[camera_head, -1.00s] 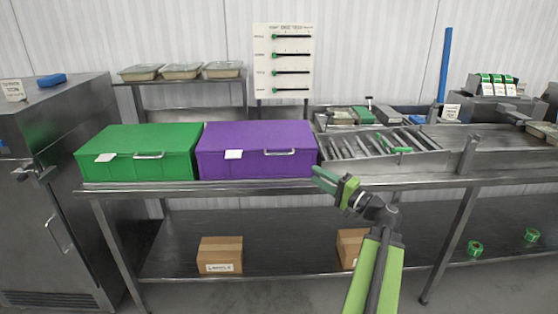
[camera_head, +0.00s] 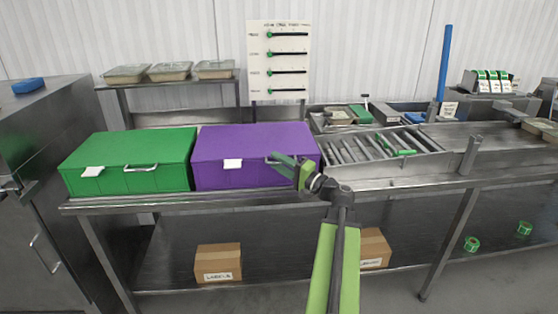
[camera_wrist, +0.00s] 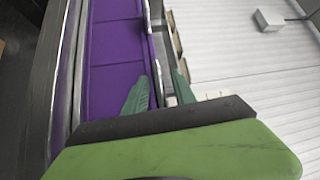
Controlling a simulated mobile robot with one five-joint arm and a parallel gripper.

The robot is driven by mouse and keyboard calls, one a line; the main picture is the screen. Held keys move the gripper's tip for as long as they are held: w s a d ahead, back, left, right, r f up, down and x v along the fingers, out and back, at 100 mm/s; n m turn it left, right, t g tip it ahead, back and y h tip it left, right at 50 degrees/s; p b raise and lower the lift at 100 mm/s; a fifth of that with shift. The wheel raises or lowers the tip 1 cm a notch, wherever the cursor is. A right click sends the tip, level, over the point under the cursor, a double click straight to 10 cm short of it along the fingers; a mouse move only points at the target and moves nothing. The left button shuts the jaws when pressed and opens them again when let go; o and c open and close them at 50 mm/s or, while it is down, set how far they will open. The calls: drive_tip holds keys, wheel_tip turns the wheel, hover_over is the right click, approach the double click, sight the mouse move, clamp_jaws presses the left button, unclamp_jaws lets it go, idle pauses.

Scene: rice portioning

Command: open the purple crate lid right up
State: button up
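The purple crate (camera_head: 220,175) stands on the steel table with its lid (camera_head: 250,138) shut. It has a white label (camera_head: 233,164) and a silver handle on its front, now partly hidden by my gripper (camera_head: 272,160). My gripper is at the right part of the crate's front, at the handle. In the wrist view, the purple crate (camera_wrist: 115,50) fills the left side, and the two green fingers of my gripper (camera_wrist: 159,78) stand apart. A silver bar, seemingly the handle (camera_wrist: 154,58), runs down toward the gap between them. Contact cannot be told.
A green crate (camera_head: 130,160) stands close on the left. A roller tray (camera_head: 370,148) lies to the right on the table. A shelf with several food trays (camera_head: 170,71) and a slider board (camera_head: 278,60) are behind. Cardboard boxes (camera_head: 218,262) sit below.

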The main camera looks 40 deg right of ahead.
drive_tip(key=shift+s+d, duration=0.1)
drive_tip(key=shift+s, duration=0.05)
drive_tip(key=shift+d, duration=0.15)
clamp_jaws()
drive_tip(key=shift+s+d, duration=0.1)
idle(1.0)
